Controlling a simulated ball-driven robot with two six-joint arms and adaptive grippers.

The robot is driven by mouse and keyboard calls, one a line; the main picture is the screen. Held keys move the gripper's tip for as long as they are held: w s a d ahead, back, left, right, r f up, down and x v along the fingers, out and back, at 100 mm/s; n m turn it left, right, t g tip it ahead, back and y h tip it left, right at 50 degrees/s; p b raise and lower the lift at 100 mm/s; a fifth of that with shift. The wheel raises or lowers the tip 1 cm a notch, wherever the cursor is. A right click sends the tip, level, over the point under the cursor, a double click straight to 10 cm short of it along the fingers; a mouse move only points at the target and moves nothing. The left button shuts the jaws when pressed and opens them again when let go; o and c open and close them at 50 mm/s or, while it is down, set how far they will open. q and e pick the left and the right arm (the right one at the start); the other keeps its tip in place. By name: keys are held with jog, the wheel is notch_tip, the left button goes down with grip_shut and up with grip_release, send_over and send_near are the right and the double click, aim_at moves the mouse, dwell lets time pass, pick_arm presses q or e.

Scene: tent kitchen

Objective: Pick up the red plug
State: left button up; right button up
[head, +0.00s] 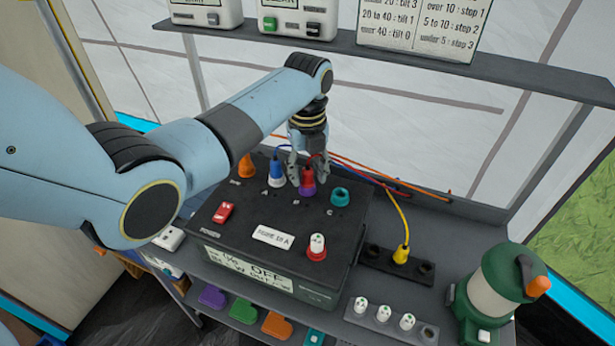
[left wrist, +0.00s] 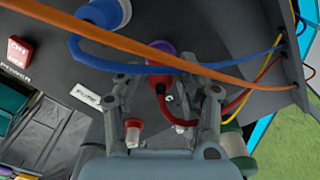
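The red plug (head: 307,174) stands upright in a purple socket (head: 307,189) marked B on the dark box (head: 225,225). My left gripper (head: 308,178) is directly above it, pointing down, with one finger on each side of the plug. The fingers look apart, with the plug between them. In the left wrist view the purple socket (left wrist: 161,55) lies between the open fingers (left wrist: 166,78), and a red cable (left wrist: 180,122) curves off to the right. Fingers and cables partly hide the plug there. My right gripper is not in view.
A blue plug (head: 277,172) and an orange plug (head: 246,166) stand close on the left; a teal socket (head: 340,197) is on the right. Blue and orange cables (left wrist: 120,38) cross near the gripper. A yellow plug (head: 401,254) and green lantern (head: 495,290) stand farther right.

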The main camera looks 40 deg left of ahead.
pick_arm(q)
grip_shut()
